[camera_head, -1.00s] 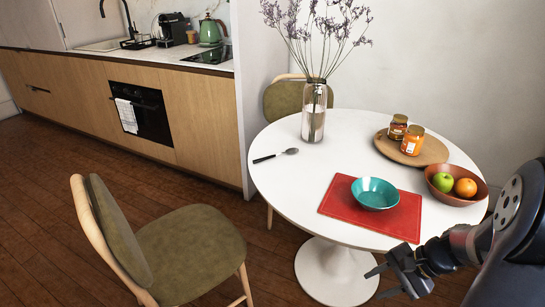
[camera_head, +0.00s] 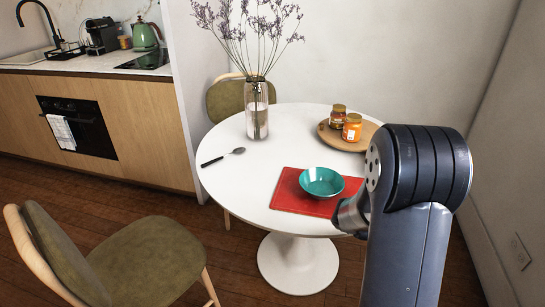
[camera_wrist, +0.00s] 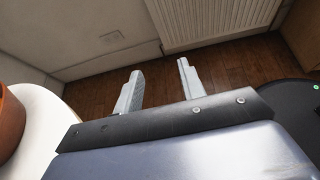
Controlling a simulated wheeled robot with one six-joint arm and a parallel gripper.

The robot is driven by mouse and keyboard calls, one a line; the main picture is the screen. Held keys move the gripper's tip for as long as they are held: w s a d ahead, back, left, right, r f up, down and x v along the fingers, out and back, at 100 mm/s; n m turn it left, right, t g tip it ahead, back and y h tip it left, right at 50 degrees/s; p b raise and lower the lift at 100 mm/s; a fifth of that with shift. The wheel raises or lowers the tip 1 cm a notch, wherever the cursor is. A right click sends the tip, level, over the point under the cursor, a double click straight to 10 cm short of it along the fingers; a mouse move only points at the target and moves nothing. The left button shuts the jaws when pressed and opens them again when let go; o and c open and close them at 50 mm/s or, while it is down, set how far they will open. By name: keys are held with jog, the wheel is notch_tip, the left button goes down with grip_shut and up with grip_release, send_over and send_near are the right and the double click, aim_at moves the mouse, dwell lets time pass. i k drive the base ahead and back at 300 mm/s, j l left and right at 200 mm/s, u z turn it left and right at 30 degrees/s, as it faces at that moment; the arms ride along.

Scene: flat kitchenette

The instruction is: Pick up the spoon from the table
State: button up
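The spoon is not in the wrist view.
A teal bowl (camera_head: 321,183) sits on the red mat (camera_head: 290,199). A glass vase (camera_head: 257,120) with tall dried stems stands behind the spoon. Two jars stand on a wooden board (camera_head: 330,139). An olive chair (camera_head: 150,260) is front left. The table around the spoon is clear.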

aim_at(240, 149)
jog(key=i+j+u, duration=0.15)
jog(key=u, duration=1.2)
jog(key=i+l+u, duration=0.1)
jog(key=i, duration=1.15)
